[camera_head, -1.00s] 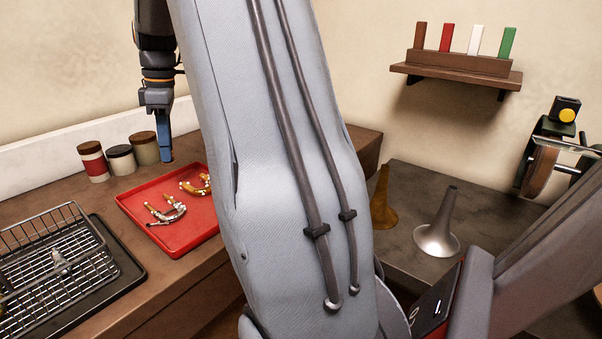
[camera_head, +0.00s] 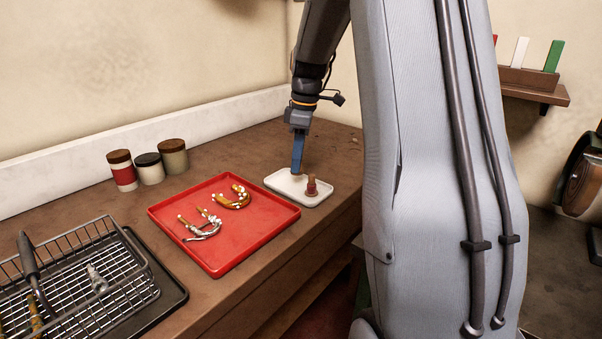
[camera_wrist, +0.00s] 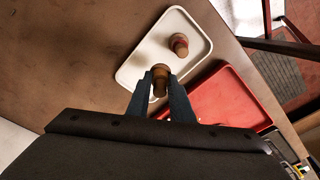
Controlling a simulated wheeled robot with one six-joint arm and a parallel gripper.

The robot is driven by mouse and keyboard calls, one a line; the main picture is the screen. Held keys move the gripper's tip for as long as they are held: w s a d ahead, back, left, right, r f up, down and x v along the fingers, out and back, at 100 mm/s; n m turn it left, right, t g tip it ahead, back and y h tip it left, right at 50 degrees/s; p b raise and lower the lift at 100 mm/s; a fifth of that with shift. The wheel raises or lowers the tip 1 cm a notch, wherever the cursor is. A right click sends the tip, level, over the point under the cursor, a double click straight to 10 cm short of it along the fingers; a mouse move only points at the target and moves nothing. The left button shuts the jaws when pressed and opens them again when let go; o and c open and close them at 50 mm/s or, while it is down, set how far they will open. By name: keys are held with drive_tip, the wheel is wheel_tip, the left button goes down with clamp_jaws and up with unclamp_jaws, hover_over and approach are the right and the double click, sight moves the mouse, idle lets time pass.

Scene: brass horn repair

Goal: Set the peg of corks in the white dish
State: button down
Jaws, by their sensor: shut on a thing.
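The white dish (camera_head: 279,183) is a shallow rectangular tray on the wooden bench, right of the red tray; it also shows in the wrist view (camera_wrist: 138,62). My gripper (camera_head: 297,171) points down over the dish's back-left part. In the wrist view my gripper (camera_wrist: 161,88) is shut on a brown, cork-coloured peg (camera_wrist: 160,75), over the dish's near end. In the head view the fingers mostly hide this peg. I cannot tell whether its base touches the dish. A second peg (camera_head: 311,187), brown with a reddish band, stands upright in the dish, beside the held one; the wrist view shows it too (camera_wrist: 179,44).
The red tray (camera_head: 226,254) holds two curved horn tubes (camera_head: 203,228) (camera_head: 236,198). Several lidded jars (camera_head: 148,168) stand at the back wall. A wire basket (camera_head: 130,297) sits on a black tray at left. Bare bench lies behind the dish.

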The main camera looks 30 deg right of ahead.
drive_tip(key=shift+f+p, duration=0.55)
drive_tip(key=shift+f, duration=1.8)
drive_tip(key=c, duration=1.6)
unclamp_jaws()
drive_tip(key=shift+f, duration=0.15)
drive_tip(key=shift+o, duration=0.2)
wheel_tip(320, 180, up, 12)
drive_tip(key=d+b, duration=0.1)
drive_tip(key=b, duration=0.2)
drive_tip(key=shift+s+d, duration=0.15)
drive_tip(key=shift+s, duration=0.3)
drive_tip(key=shift+s, duration=0.1)
